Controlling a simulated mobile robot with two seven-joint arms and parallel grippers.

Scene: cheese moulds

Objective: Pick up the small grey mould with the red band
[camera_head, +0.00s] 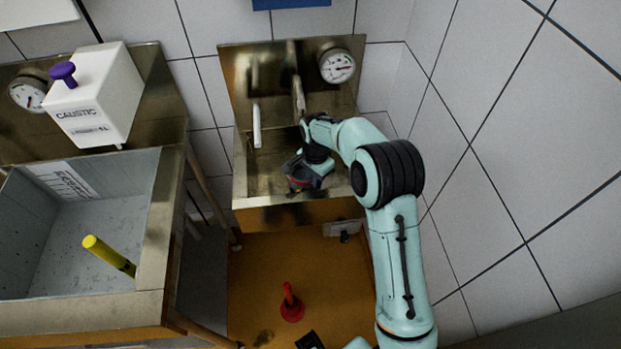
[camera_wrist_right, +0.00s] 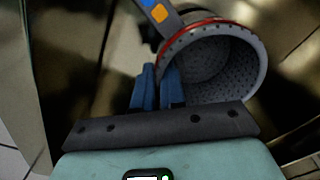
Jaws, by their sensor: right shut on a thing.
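The small grey mould with the red band (camera_wrist_right: 232,58) shows in the right wrist view as a perforated cup lying tilted, its open mouth turned to the camera. My right gripper (camera_wrist_right: 158,88) is shut on it, with the blue fingers at the left part of its rim. In the head view the mould (camera_head: 297,176) is a small dark shape with a bit of red, at the front of the metal sink, and my right gripper (camera_head: 311,172) is on it. My arm hides part of it there. My left gripper is not in view.
The metal sink (camera_head: 243,190) has a back panel with a gauge (camera_head: 337,66) and a tap. On the left stand a grey tub (camera_head: 150,240) with a yellow rod (camera_head: 108,256) and a white caustic container (camera_head: 98,95). A red plunger-like thing (camera_head: 291,305) is below.

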